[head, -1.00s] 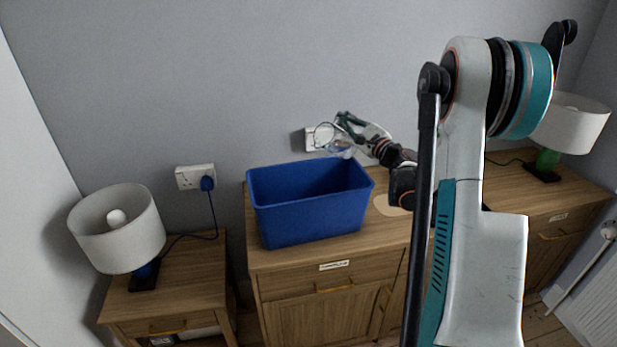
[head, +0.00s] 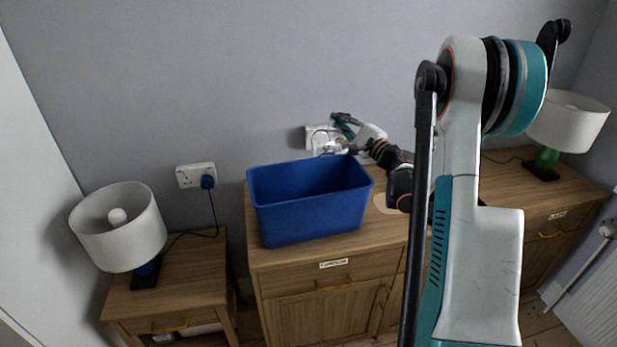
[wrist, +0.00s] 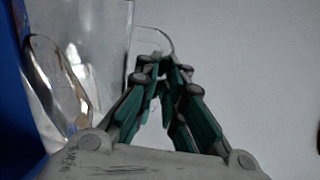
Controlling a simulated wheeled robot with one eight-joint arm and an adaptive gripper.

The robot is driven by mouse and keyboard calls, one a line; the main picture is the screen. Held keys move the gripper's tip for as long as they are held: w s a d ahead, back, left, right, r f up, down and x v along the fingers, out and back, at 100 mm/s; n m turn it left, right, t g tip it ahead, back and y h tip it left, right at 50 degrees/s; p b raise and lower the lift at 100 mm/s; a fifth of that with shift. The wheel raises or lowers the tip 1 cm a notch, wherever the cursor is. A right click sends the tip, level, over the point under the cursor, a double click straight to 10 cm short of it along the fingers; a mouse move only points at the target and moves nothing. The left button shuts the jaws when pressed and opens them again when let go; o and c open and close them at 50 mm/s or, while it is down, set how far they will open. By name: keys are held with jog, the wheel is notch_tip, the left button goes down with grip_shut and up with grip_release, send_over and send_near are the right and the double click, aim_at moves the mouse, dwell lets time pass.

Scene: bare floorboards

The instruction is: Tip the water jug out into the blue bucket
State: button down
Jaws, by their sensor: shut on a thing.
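The blue bucket (head: 312,215) stands open on the wooden cabinet, and its blue wall also shows at the left edge of the wrist view (wrist: 14,125). The clear water jug (wrist: 90,45) fills the left of the wrist view. In the head view the jug (head: 326,146) is small and faint above the bucket's back right rim; its exact tilt is hard to tell. My gripper (wrist: 165,68) is shut on the jug's handle (wrist: 152,36). In the head view my gripper (head: 343,128) is right of the jug. I cannot make out water.
The wooden cabinet (head: 290,258) has a pale round mat (head: 383,203) right of the bucket. A lamp (head: 118,225) stands on a lower table at left, another lamp (head: 568,122) at right. Wall sockets (head: 195,175) are behind. My arm hides part of the right side.

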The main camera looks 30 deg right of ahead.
jog(key=shift+a+n, duration=0.2)
jog(key=shift+n, duration=0.1)
jog(key=shift+s+a+f+n+y, duration=0.2)
jog(key=shift+a+f+n, duration=0.15)
jog(key=shift+a, duration=0.25)
jog(key=shift+s+a+f+n+y, duration=0.15)
jog(key=shift+a+f+n, duration=0.1)
jog(key=shift+a+n, duration=0.25)
jog(key=shift+s+a+f+n+b, duration=0.1)
jog(key=shift+a+f+n+b, duration=0.15)
jog(key=shift+a+b, duration=0.1)
jog(key=shift+s+a+r+n+y, duration=0.2)
jog(key=shift+a+r+n+y, duration=0.35)
jog(key=shift+a+n, duration=0.45)
dwell(0.5)
jog(key=shift+s+a+r+n+y, duration=0.15)
jog(key=shift+a+r+n, duration=0.15)
jog(key=shift+a+n, duration=0.3)
jog(key=shift+s+a+r+n+y, duration=0.15)
jog(key=shift+a+r+n, duration=0.2)
jog(key=shift+n, duration=0.35)
